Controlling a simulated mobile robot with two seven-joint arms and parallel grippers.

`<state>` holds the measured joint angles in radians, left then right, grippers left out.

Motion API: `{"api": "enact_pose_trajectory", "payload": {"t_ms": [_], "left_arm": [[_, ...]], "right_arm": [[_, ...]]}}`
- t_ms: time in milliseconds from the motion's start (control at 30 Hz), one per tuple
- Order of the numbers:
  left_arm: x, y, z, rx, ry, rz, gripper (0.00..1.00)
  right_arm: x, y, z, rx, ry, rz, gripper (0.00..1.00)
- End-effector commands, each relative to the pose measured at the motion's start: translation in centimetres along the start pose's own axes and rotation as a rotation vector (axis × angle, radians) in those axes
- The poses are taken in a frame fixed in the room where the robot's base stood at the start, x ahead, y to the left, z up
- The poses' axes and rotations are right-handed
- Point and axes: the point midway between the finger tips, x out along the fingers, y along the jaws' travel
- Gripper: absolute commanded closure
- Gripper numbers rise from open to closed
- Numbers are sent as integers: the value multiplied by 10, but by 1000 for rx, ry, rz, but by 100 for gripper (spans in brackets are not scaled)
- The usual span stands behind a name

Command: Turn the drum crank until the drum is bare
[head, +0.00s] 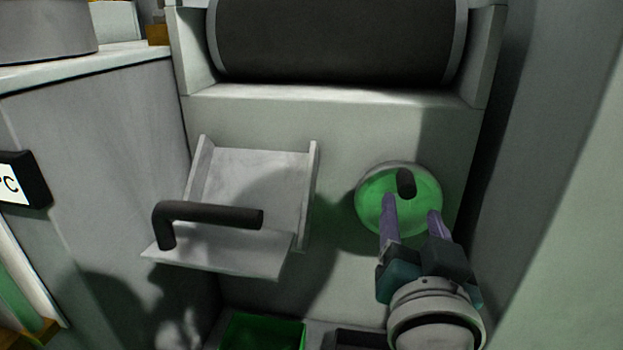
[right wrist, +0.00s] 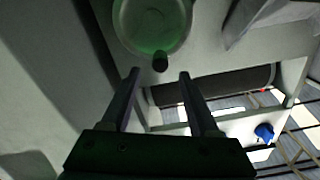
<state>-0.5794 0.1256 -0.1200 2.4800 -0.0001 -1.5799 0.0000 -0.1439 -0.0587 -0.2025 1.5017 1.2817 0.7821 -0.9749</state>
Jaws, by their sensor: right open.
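The drum (head: 335,40) lies across the top of the grinder; its visible surface is dark, between paler end rims. The drum crank is a round disc lit green (head: 372,212) on the front panel, with a short dark knob (head: 406,183) near its top. My right gripper (head: 411,206) is open, its two purple-grey fingers reaching up over the disc, tips just below the knob. In the right wrist view the knob (right wrist: 160,62) lines up with the gap between the fingertips (right wrist: 159,72), and nothing is gripped. My left gripper is out of view.
Left of the crank is a tilted metal chute or flap (head: 255,185) with a dark bar handle (head: 215,214). A green bin (head: 262,333) stands below. A grey wall (head: 560,200) rises close on the right, and a grey cabinet (head: 100,165) on the left.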

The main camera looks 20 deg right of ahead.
Motion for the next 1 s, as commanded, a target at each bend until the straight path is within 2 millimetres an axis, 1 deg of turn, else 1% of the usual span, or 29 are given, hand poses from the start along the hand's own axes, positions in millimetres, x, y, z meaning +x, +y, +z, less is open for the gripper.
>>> {"api": "enact_pose_trajectory", "payload": {"t_ms": [33,200,300,400,567,800,1000], "left_arm": [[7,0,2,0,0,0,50],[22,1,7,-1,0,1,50],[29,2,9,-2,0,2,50],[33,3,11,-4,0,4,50],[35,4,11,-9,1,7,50],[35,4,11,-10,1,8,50],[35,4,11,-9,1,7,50]], "right_arm": [[10,1,2,1,6,-1,39],[44,1,3,0,5,-2,39],[60,1,2,1,4,-2,39],[72,0,2,-1,3,-2,39],[80,0,0,0,1,-3,39],[81,0,-1,-1,1,-2,40],[81,0,-1,-1,1,-2,63]]}}
